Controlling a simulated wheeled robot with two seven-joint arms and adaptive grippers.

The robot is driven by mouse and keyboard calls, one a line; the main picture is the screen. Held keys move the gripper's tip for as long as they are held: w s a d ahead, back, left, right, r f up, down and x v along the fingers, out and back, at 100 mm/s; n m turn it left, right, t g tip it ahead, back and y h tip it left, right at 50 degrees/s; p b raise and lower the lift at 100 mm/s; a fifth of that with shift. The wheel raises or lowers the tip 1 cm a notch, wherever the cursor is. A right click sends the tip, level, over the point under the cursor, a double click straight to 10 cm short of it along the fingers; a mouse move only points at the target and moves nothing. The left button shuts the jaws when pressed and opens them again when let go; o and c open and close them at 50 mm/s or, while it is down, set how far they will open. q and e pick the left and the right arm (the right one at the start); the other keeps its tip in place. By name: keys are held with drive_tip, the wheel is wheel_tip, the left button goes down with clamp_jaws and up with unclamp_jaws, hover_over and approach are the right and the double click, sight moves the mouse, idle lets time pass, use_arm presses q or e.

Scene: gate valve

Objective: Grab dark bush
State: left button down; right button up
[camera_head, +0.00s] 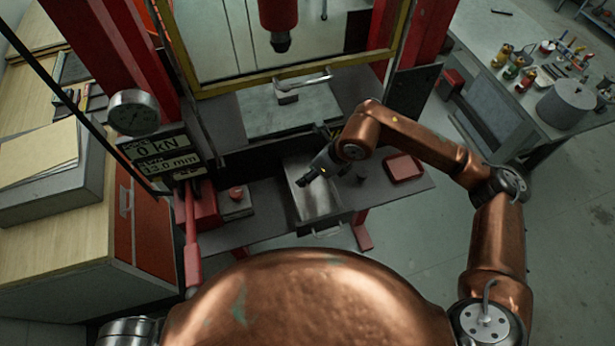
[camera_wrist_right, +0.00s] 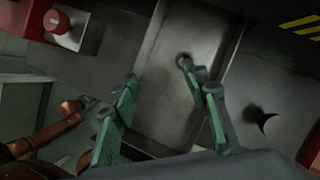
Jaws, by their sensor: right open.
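My right gripper (camera_head: 302,182) reaches down over a grey metal tray (camera_head: 318,208) on the press bench. In the right wrist view the gripper (camera_wrist_right: 158,72) has its two green-padded fingers apart with nothing between them. A small dark, brownish ring (camera_wrist_right: 184,57) lies on the tray right beside the tip of the right-hand finger, which partly covers it. A small dark piece with a crescent-shaped edge (camera_wrist_right: 258,112) is on the bench right of the tray; it shows as a dark spot in the head view (camera_head: 360,180). I cannot tell for sure which is the dark bush. My left gripper is out of view.
A red tray (camera_head: 404,168) lies on the bench at right. The press with its yellow frame (camera_head: 290,76) and a gauge (camera_head: 134,112) rises behind. A wooden cabinet (camera_head: 60,240) stands at left.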

drive_tip(key=shift+w+d+f+t+h, duration=0.2)
drive_tip(key=shift+w+d+h, duration=0.15)
drive_tip(key=shift+w+d, duration=0.25)
drive_tip(key=shift+w+d+f+t+h, duration=0.15)
drive_tip(key=shift+w+d+h, duration=0.2)
drive_tip(key=shift+d, duration=0.3)
drive_tip(key=shift+x, duration=0.9)
drive_tip(key=shift+p+x, duration=1.05)
drive_tip(key=shift+x, duration=1.7)
drive_tip(key=shift+a, duration=0.1)
drive_tip(key=shift+r, duration=0.1)
drive_tip(key=shift+c, duration=0.7)
clamp_jaws()
